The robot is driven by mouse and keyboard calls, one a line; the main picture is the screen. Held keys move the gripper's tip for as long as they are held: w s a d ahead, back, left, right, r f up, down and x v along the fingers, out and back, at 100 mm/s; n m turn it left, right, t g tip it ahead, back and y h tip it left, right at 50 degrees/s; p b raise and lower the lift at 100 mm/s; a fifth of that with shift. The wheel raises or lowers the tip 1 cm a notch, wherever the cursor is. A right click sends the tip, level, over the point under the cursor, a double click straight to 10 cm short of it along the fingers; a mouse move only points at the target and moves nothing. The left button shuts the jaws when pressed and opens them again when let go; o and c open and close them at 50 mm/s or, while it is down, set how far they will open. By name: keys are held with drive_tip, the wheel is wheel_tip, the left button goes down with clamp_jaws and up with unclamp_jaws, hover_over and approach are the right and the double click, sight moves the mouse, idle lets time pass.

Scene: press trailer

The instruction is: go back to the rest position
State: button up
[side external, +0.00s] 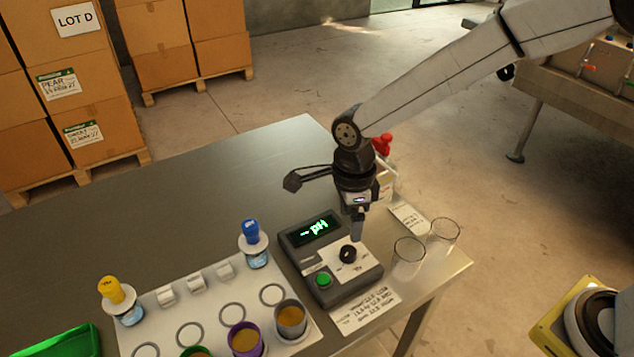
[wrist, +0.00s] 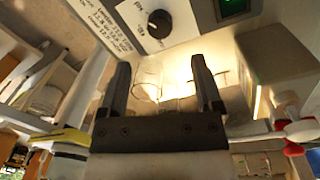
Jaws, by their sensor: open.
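My gripper (side external: 357,228) is above the steel table, just over the back right of the grey pH meter, pointing down. In the wrist view, my gripper (wrist: 160,66) has its two dark fingers spread apart with nothing held between them. The meter (side external: 322,284) has a lit green display, a black knob and a green button. Its knob (wrist: 160,23) shows at the top of the wrist view. Whether the fingers touch the meter is hard to tell.
Two clear glasses (side external: 408,256) stand right of the meter near the table's edge. A white rack (side external: 165,325) with cups and blue-capped and yellow-capped bottles is at the front left. A red-topped item (side external: 383,145) is behind my gripper. The table's back left (side external: 180,215) is clear.

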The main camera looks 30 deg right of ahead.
drive_tip(key=shift+d, duration=0.1)
drive_tip(key=s+d+n+t, duration=0.1)
drive_tip(key=s+d+n, duration=0.2)
drive_tip(key=d+n, duration=0.3)
drive_tip(key=s+d+n+t, duration=0.1)
drive_tip(key=s+d+n, duration=0.2)
drive_tip(key=d+n, duration=0.3)
drive_tip(key=s+d+r+n+t, duration=0.1)
drive_tip(key=s+d+n, duration=0.3)
drive_tip(key=n, duration=0.6)
drive_tip(key=shift+d+r, duration=0.1)
drive_tip(key=shift+d, duration=0.9)
